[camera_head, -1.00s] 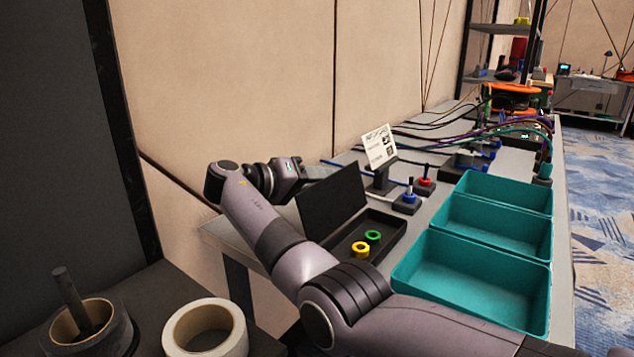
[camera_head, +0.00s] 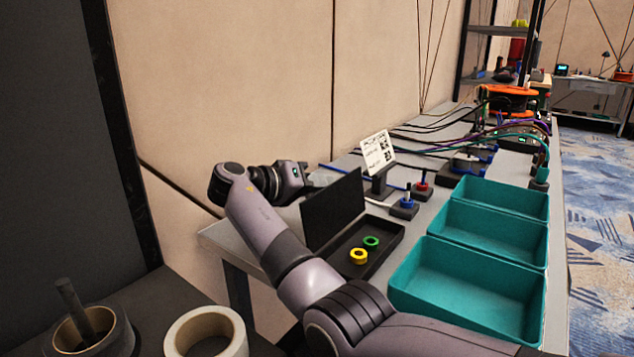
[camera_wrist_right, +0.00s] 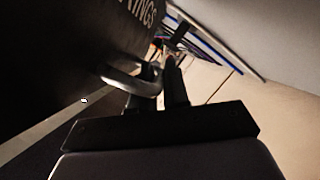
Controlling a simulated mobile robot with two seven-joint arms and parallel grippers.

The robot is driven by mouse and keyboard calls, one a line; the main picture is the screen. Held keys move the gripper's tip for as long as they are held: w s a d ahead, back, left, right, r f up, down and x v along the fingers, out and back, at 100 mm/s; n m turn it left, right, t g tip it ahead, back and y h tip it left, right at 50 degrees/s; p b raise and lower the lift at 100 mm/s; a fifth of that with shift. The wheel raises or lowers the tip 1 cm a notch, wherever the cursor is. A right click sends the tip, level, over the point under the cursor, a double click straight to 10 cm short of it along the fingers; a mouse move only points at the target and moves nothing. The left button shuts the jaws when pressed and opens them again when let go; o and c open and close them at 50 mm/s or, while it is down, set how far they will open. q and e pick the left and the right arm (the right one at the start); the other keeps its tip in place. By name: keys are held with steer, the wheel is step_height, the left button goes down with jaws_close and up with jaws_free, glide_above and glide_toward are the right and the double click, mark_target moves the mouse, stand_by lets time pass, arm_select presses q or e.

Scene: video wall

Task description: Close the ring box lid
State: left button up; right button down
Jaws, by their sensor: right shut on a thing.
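The ring box (camera_head: 385,250) is a shallow black tray on the grey table, with a yellow ring (camera_head: 359,256) and a green ring (camera_head: 371,242) inside. Its black lid (camera_head: 333,208) stands close to upright at the tray's far left edge, so the box is open. My right gripper (camera_head: 322,179) is behind the lid, its tips partly hidden. In the right wrist view the lid (camera_wrist_right: 65,45) shows lettering, and my right gripper (camera_wrist_right: 160,88) is shut on a pale curved bar that looks like a handle on the lid. My left gripper is not in view.
Teal bins (camera_head: 470,282) stand right of the box. A sign on a stand (camera_head: 378,155) and small posts with blue (camera_head: 404,205) and red (camera_head: 422,188) rings stand behind it. Tape rolls (camera_head: 208,328) lie on the dark surface at front left. The wall is close behind my gripper.

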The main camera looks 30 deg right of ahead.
mark_target(338, 186)
steer(key=s+m, duration=0.1)
steer(key=s+r+m+t+y+p, duration=0.1)
steer(key=d, duration=0.1)
steer(key=shift+s+r+m+t+p, duration=0.3)
steer(key=shift+s+m+p, duration=0.05)
steer(key=shift+s+m, duration=0.05)
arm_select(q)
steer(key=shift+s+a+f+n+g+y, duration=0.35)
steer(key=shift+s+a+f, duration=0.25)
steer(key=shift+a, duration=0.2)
arm_select(e)
steer(key=shift+s+d+r+m+t+y, duration=0.15)
steer(key=shift+s+d+m+t+y, duration=0.2)
steer(key=shift+s+m, duration=0.2)
steer(key=shift+a, duration=0.1)
